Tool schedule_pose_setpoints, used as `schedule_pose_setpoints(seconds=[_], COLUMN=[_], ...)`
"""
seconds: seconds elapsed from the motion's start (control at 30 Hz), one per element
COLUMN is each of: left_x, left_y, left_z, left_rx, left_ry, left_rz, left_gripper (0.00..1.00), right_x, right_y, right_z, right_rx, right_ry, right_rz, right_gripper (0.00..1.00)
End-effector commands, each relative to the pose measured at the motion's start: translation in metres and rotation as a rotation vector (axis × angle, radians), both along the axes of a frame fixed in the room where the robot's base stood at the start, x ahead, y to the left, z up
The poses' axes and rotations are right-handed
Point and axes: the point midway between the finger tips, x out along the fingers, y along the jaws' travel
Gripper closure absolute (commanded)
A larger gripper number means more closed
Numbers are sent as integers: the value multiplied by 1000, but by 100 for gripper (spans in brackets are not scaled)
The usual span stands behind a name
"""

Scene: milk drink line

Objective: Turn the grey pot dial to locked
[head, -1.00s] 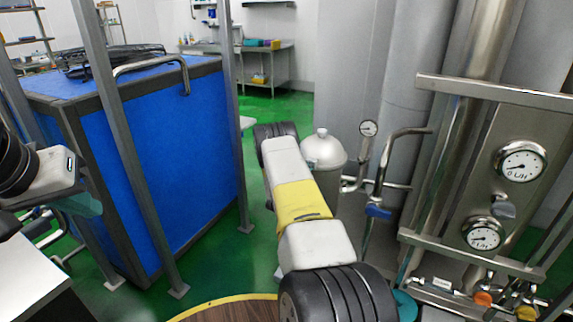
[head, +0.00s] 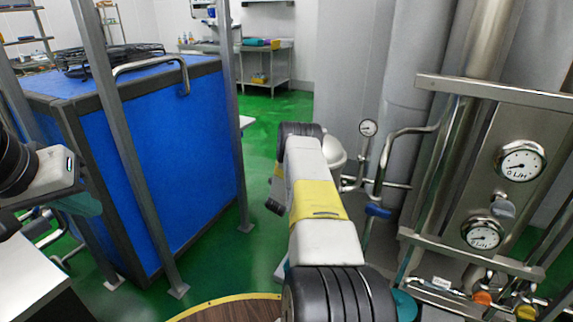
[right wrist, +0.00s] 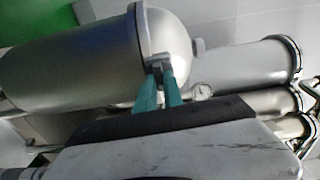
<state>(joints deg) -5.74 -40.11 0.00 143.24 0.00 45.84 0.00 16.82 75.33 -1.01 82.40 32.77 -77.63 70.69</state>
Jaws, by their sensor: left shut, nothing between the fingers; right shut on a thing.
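The grey metal pot (head: 335,152) stands behind my right arm in the head view, and the arm hides most of it. In the right wrist view the pot (right wrist: 70,65) is a large cylinder lying across the picture, with a domed end. My right gripper (right wrist: 161,74) has its teal fingers shut on a small grey dial (right wrist: 156,64) at the rim of the dome. The fingers partly cover the dial, and I cannot read its setting. My left gripper (head: 90,206), with teal fingers, is shut and empty at the left of the head view, far from the pot.
A steel panel with gauges (head: 521,161) and pipes stands at the right. A blue-handled valve (head: 378,210) is close to my right arm. A blue box-shaped unit (head: 165,150) behind grey posts fills the left. Green floor (head: 270,105) is open between them.

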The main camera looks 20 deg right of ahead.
Motion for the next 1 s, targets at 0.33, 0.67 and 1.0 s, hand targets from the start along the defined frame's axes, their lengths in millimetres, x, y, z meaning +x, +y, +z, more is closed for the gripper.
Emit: schedule_pose_setpoints(seconds=[0.33,0.67,1.0], left_x=[0,0,0], left_y=[0,0,0], left_z=[0,0,0], left_rx=[0,0,0], left_ry=[0,0,0], left_rz=[0,0,0], left_gripper=[100,100,100], right_x=[-1,-1,0], right_y=[0,0,0], right_z=[-1,-1,-1], right_rx=[36,38,36], right_ry=[-40,-41,-41], right_rz=[-1,-1,0], right_gripper=[100,100,66])
